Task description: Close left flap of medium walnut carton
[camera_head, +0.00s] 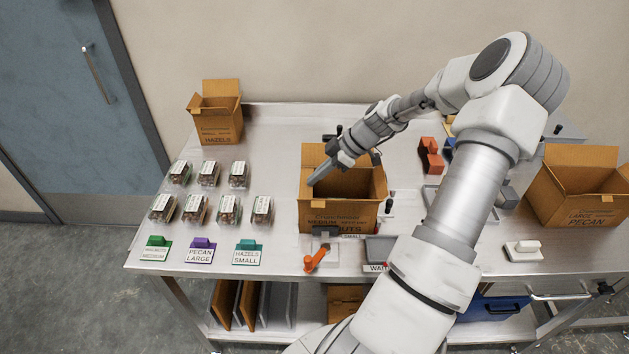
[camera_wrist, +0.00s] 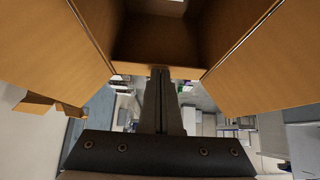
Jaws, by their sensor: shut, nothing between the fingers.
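The medium walnut carton (camera_head: 340,217) stands upright near the middle of the steel table, its top open and its inside dark. Its label is partly readable. A raised flap (camera_head: 313,154) shows at its back. My gripper (camera_head: 314,182) is shut and empty, pointing down and left across the opening, with its tip near the carton's left rim. I cannot tell whether it touches the cardboard. The left flap is not clearly distinguishable in the head view. In the wrist view, the shut fingers (camera_wrist: 162,88) lie between two spread cardboard panels, with the carton's dark inside (camera_wrist: 160,40) beyond.
A small hazels carton (camera_head: 219,127) stands open at the back left, and a large pecan carton (camera_head: 577,196) at the right. Several clamshell trays (camera_head: 195,208) stand in rows to the left. An orange-handled tool (camera_head: 316,258) lies in front of the walnut carton.

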